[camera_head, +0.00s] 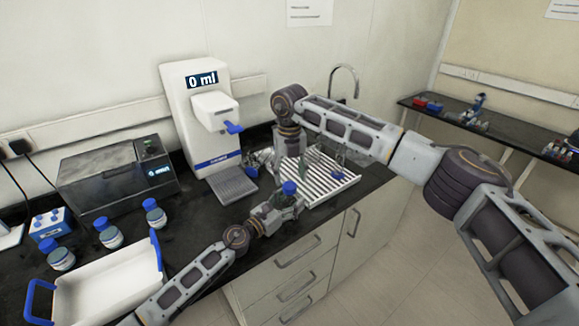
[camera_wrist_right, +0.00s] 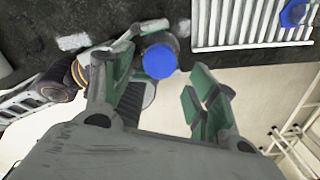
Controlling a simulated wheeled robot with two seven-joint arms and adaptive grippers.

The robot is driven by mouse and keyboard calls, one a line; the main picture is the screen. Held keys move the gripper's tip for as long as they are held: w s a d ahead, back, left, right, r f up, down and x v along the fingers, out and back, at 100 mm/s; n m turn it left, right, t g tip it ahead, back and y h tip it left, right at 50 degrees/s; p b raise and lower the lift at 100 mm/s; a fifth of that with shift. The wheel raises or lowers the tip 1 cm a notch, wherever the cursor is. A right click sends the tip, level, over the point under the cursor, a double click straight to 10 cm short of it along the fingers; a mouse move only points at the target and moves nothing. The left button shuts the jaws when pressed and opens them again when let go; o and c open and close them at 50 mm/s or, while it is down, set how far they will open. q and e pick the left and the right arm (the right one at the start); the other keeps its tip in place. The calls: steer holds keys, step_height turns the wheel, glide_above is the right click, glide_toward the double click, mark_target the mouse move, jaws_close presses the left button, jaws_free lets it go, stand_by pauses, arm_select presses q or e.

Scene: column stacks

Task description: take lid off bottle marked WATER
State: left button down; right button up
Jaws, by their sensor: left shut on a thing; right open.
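A small bottle with a blue lid (camera_head: 289,188) stands upright at the counter's front edge, in front of the drying rack. My left gripper (camera_head: 279,199) is shut on its body below the lid. In the right wrist view the blue lid (camera_wrist_right: 160,61) shows from above, with the left gripper beside it at the left. My right gripper (camera_wrist_right: 160,92) is open and empty, with the lid just beyond and between its green-padded fingers, apparently not touching. The bottle's label cannot be read, and the fingers of the right gripper are hard to make out in the head view.
Several blue-capped bottles (camera_head: 109,233) stand on the left of the counter, behind a white tray (camera_head: 108,284) with blue handles. A dispenser (camera_head: 196,110) reading "0 ml" and a grey oven-like device (camera_head: 115,178) stand behind. The white drying rack (camera_head: 325,185) holds glassware and a blue item (camera_wrist_right: 298,12).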

mark_target(290, 185)
steer(key=shift+f, duration=2.4)
steer(key=c, duration=1.1)
steer(key=shift+n, duration=2.3)
steer(key=n, duration=0.4)
steer(key=shift+n, duration=0.4)
steer(key=shift+r, duration=1.3)
steer(key=shift+r, duration=1.85)
